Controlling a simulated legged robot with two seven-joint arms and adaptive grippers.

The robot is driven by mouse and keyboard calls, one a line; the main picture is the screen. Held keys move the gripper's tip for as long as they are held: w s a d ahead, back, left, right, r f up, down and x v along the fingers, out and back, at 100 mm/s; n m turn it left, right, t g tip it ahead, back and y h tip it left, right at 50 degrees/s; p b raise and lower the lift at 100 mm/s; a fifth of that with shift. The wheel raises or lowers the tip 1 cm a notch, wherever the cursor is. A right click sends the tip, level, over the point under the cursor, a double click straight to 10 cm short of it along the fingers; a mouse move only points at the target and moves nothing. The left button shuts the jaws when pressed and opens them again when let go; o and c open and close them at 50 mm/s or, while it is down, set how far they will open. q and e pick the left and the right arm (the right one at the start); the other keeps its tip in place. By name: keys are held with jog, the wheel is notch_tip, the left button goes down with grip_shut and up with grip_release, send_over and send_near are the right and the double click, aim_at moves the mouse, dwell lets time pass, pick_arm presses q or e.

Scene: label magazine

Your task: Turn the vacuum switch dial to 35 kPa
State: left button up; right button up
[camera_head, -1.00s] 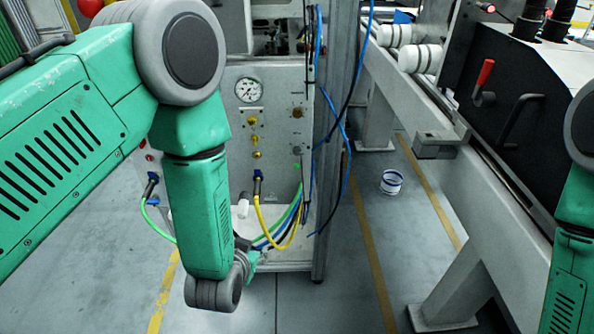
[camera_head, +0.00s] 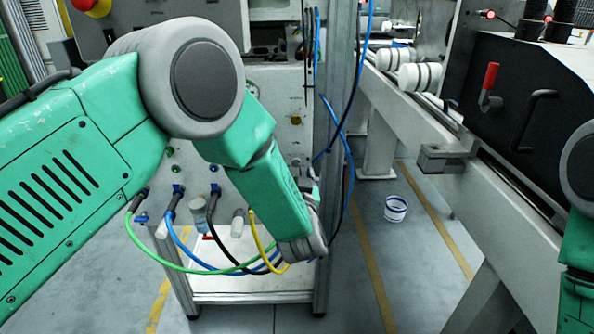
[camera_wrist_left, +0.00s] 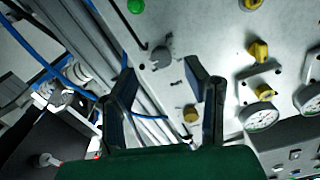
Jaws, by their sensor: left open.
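The panel (camera_head: 262,80) stands behind my left arm in the head view. A brass knob (camera_head: 296,119) shows on it right of the arm; in the left wrist view a brass knob (camera_wrist_left: 190,113) lies between my finger shapes. A grey dial (camera_wrist_left: 160,55) sits just beyond my fingertips in the picture. Labels and settings are too small to read, so I cannot tell which is the vacuum switch dial. My left gripper (camera_wrist_left: 165,85) is open and empty, facing the panel. In the head view it is mostly hidden behind the forearm. My right gripper is out of view.
Yellow knobs (camera_wrist_left: 258,51), a gauge (camera_wrist_left: 260,116) and a green button (camera_wrist_left: 136,5) surround the dials. Blue and black cables (camera_head: 338,135) hang along the metal post right of the panel. Hoses (camera_head: 185,262) loop below. A white cup-like container (camera_head: 395,208) stands on the floor.

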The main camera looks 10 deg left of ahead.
aim_at(297, 164)
pick_arm(q)
jog(key=shift+x, duration=1.2)
jog(key=shift+w+a+b, duration=0.1)
jog(key=shift+w+b, duration=0.2)
jog(key=shift+w, duration=0.25)
grip_shut()
jog(key=shift+n, duration=0.3)
